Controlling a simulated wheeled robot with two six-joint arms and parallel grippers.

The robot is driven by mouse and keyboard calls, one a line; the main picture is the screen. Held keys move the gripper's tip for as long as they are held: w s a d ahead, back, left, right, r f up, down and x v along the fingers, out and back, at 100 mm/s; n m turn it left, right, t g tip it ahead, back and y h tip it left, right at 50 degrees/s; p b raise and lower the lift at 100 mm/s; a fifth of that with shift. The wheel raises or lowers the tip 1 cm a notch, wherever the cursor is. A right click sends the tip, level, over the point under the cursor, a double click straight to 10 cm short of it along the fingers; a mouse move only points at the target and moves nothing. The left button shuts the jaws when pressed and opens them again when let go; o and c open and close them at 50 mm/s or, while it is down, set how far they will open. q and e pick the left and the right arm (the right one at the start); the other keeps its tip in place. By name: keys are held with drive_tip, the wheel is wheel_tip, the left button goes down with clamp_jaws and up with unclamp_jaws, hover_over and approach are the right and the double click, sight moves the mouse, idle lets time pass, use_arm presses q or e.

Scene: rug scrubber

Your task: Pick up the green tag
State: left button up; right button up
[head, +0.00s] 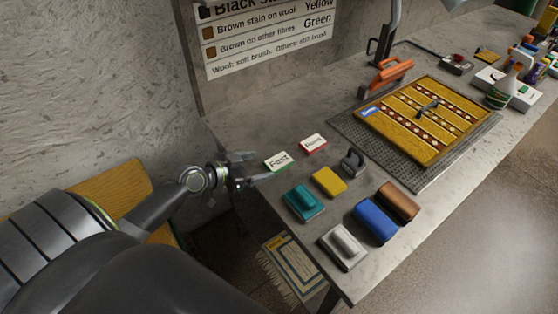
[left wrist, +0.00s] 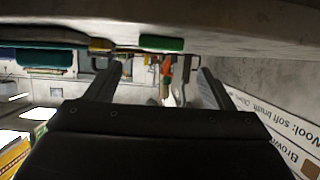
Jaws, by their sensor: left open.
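The green tag (head: 278,161) is a small white card with a green edge, reading "Fast", on the near left part of the grey table. In the left wrist view its green edge (left wrist: 162,44) shows beyond and between the fingers, near the top of the picture. My left gripper (head: 262,165) is open and empty, just left of the tag at the table's left edge. The fingers also show in the left wrist view (left wrist: 158,78). I cannot tell whether a finger touches the tag. My right gripper is not in view.
A red-edged card (head: 313,143) lies just beyond the green tag. A yellow sponge (head: 329,181), teal brush (head: 304,202), blue brush (head: 376,220) and dark weight (head: 353,161) stand to the right. A patterned rug (head: 425,118) lies farther back. The wall sign (head: 265,35) rises behind.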

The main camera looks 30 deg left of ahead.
sight(279, 161)
use_arm(q)
drive_tip(key=shift+x, duration=0.9)
drive_tip(key=shift+w+d+p, duration=0.15)
drive_tip(key=shift+w+p, duration=0.15)
drive_tip(key=shift+p, duration=0.05)
drive_tip(key=p+x, duration=0.1)
drive_tip(key=x, duration=0.2)
drive_tip(key=shift+w+d+f, duration=0.25)
drive_tip(key=shift+w+f, duration=0.2)
drive_tip(key=shift+w, duration=0.15)
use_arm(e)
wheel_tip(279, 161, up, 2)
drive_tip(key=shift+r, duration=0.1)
use_arm(q)
drive_tip(key=c, duration=1)
